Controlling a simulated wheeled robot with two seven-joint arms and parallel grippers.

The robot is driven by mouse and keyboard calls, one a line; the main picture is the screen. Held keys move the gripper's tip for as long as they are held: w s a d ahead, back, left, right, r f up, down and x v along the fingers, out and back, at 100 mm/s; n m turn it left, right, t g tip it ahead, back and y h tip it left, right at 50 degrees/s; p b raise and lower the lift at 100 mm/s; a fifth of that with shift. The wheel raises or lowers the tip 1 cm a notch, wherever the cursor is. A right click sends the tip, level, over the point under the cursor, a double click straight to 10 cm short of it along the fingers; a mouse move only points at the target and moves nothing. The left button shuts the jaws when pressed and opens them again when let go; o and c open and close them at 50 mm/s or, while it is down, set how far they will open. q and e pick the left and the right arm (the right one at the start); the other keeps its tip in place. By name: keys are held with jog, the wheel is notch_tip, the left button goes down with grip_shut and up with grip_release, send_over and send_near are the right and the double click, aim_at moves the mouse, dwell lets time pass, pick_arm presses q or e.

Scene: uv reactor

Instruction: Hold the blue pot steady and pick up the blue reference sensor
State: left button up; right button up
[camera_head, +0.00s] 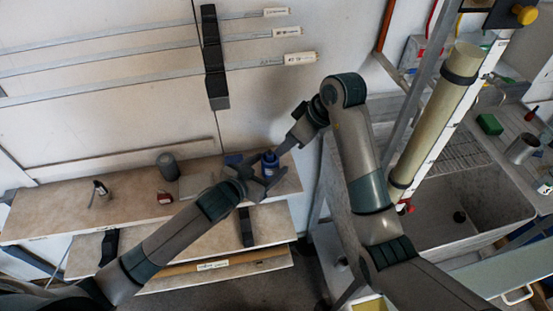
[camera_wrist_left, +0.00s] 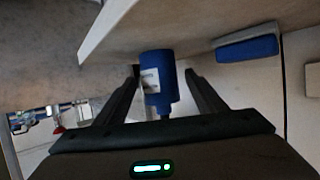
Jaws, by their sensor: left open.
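The blue pot (camera_head: 270,166) stands on the bench near its right end. In the left wrist view the blue pot (camera_wrist_left: 158,72), with a white label, sits between my open fingers. My left gripper (camera_head: 265,180) reaches in from the left, one finger on each side of the pot; contact is not clear. A thin dark piece (camera_wrist_left: 165,112) juts from the narrow end of the pot; I cannot tell if it is the reference sensor. My right gripper (camera_head: 279,151) points down just above and right of the pot's top. Its jaw state is too small to tell.
A dark grey cylinder (camera_head: 168,166), a red item (camera_head: 165,198) and a small bottle (camera_head: 100,188) stand further left on the bench (camera_head: 60,212). A sink (camera_head: 450,205) is at right.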

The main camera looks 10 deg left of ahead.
aim_at(277, 159)
pick_arm(q)
jog(key=shift+x, duration=2.65)
